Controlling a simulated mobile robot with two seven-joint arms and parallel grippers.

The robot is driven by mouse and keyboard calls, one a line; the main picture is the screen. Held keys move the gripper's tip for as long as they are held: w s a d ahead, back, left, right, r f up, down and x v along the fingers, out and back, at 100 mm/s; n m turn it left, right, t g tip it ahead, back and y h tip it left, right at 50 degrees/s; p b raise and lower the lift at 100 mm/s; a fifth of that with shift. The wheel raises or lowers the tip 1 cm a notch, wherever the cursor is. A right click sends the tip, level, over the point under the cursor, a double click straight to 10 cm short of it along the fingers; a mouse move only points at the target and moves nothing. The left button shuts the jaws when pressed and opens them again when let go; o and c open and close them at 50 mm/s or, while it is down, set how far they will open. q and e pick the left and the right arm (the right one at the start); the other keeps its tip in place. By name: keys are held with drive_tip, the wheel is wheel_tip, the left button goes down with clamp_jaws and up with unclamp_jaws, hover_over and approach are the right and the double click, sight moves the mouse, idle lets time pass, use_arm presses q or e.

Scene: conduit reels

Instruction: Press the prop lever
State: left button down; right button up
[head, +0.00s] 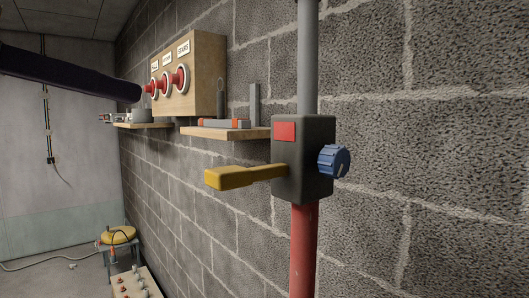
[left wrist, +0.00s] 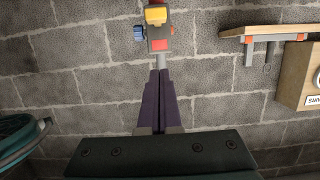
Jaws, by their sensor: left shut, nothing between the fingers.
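The prop stands upright by the brick wall, with a grey pole (head: 308,60) above, a dark housing (head: 302,160) in the middle and a red tube (head: 303,250) below. Its yellow lever (head: 245,176) sticks out to the left, roughly level. The lever also shows in the left wrist view (left wrist: 155,15), where the prop appears upside down. My left gripper (head: 136,92) comes in at the upper left of the head view, above and left of the lever and apart from it. Its dark purple fingers (left wrist: 160,73) are shut and empty. My right gripper is not in view.
A blue knob (head: 334,161) is on the housing's right side. A wooden shelf (head: 228,133) and a wooden box with red buttons (head: 207,75) are on the wall left of the prop. A yellow reel (head: 118,236) sits on a small stand. Space left of the lever looks free.

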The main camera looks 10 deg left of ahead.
use_arm(q)
drive_tip(key=shift+r+p+x, duration=0.25)
drive_tip(key=shift+p+x, duration=0.8)
drive_tip(key=shift+x, duration=0.1)
drive_tip(key=p, duration=0.6)
hover_over(212, 171)
drive_tip(key=shift+f, duration=0.9)
drive_tip(key=f, duration=0.4)
drive_tip(key=shift+a+f, duration=0.2)
drive_tip(key=shift+f, duration=0.2)
